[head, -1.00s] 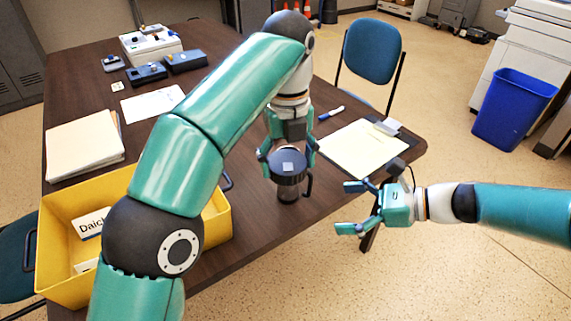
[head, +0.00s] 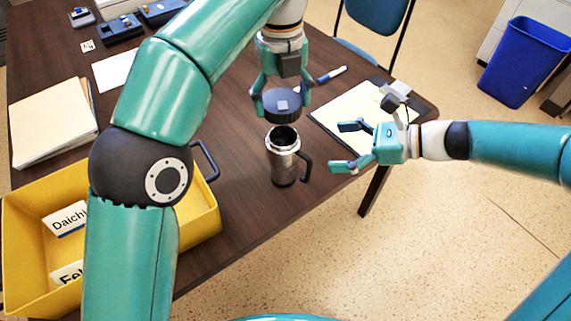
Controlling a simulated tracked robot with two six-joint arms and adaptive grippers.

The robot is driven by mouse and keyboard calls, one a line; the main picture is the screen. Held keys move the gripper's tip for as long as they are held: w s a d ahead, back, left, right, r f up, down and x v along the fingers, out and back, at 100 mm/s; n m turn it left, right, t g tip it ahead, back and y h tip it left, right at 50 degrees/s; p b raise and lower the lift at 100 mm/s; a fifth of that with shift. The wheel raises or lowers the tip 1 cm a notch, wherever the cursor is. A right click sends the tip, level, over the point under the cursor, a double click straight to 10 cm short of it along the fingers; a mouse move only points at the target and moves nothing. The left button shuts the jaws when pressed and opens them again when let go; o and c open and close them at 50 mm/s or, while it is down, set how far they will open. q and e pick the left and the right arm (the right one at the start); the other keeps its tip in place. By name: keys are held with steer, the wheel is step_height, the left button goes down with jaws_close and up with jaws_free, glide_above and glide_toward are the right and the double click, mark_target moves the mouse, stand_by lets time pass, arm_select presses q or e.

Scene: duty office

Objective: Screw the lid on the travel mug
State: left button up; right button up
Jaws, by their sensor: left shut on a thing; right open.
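The lid has a small grey square on top. My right gripper (head: 345,146) is open and empty, to the right of the mug, with its fingers pointing left toward it.
A yellow bin (head: 205,222) with name cards stands at the left front. A folder stack (head: 50,125) lies behind it. A clipboard with yellow paper (head: 350,110) and a blue marker (head: 331,75) lie at the right. A blue waste bin (head: 521,62) stands on the floor.

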mark_target(288, 151)
arm_select(q)
steer(key=shift+s+d, duration=0.1)
steer(key=shift+s, duration=0.15)
arm_select(e)
steer(key=x, duration=1.1)
steer(key=shift+s+a+f, duration=0.1)
steer(key=shift+s+a, duration=0.1)
steer(key=c, duration=1.8)
arm_select(q)
steer(key=shift+f, duration=2.4)
arm_select(e)
steer(key=shift+o, duration=0.2)
steer(key=shift+f, duration=0.1)
